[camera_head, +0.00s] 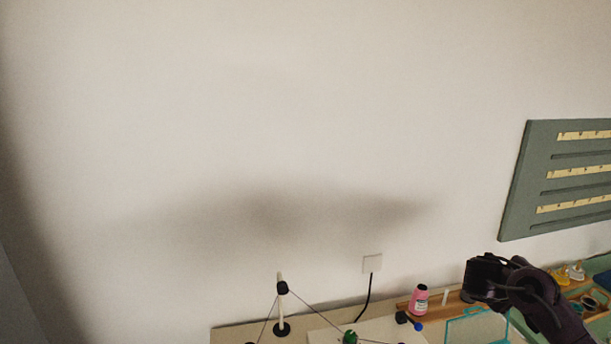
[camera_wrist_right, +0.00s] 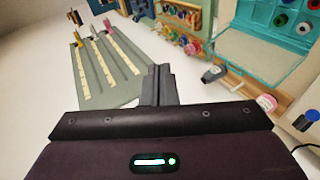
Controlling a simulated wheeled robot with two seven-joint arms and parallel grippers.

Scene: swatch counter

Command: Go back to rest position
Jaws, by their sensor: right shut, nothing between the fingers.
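My right gripper (camera_head: 484,278) is at the lower right of the head view, dark, at the end of its dark arm, in front of the counter's back part. In the right wrist view its two fingers (camera_wrist_right: 158,84) are together with nothing between them. It looks clear of the things around it, though the gap to the counter is hard to judge. My left gripper is in neither view.
A pink bottle (camera_head: 419,300) stands left of my right gripper. A green board with yellow rulers (camera_head: 530,180) hangs at right. A wall socket (camera_head: 372,263) has a black cable. The wall's middle is bare.

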